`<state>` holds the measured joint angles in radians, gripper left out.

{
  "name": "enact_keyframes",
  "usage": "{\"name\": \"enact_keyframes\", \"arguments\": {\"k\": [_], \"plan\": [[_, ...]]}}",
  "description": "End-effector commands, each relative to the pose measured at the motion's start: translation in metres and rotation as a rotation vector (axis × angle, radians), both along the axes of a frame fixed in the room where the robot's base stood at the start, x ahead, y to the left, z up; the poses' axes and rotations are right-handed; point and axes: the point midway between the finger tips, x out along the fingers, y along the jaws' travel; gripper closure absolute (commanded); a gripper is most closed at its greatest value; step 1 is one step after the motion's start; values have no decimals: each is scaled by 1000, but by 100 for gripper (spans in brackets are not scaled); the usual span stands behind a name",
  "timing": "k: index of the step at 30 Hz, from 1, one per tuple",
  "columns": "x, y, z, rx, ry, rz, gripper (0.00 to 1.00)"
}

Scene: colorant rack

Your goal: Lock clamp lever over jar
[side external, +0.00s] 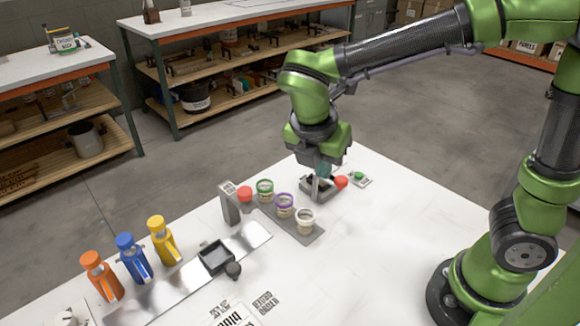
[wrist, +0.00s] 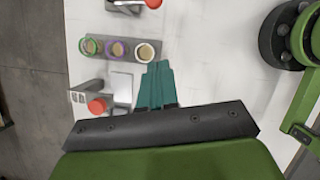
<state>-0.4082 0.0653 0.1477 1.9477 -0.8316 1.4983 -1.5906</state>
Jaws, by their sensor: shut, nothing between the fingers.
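Three open jars stand in a row on a grey rack: a green-rimmed jar (side external: 265,188), a purple-rimmed jar (side external: 284,203) and a white-rimmed jar (side external: 306,219). They show in the upper part of the wrist view, the white one (wrist: 145,51) nearest the fingers. A low grey fixture (side external: 309,188) right of the rack has a red knob (side external: 341,183) beside it. A second red knob (side external: 245,194) shows beside a labelled grey post (side external: 229,203). I cannot tell for certain which red knob ends the clamp lever. My gripper (wrist: 157,66) has its teal fingers together, empty, pointing down.
Orange (side external: 101,277), blue (side external: 132,259) and yellow bottles (side external: 163,241) stand at the left beside a metal strip. A black square tray (side external: 216,258) sits on the strip. A green item (side external: 359,175) lies on a card at the far edge.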

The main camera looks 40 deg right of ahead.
Motion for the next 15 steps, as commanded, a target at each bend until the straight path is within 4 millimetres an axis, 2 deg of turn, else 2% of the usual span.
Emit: {"name": "enact_keyframes", "arguments": {"k": [8,11,15], "plan": [[0,-2,-5,0,1,-3,100],[2,-7,-16,-1,1,-4,100],[3,-17,-42,-1,5,-3,100]]}}
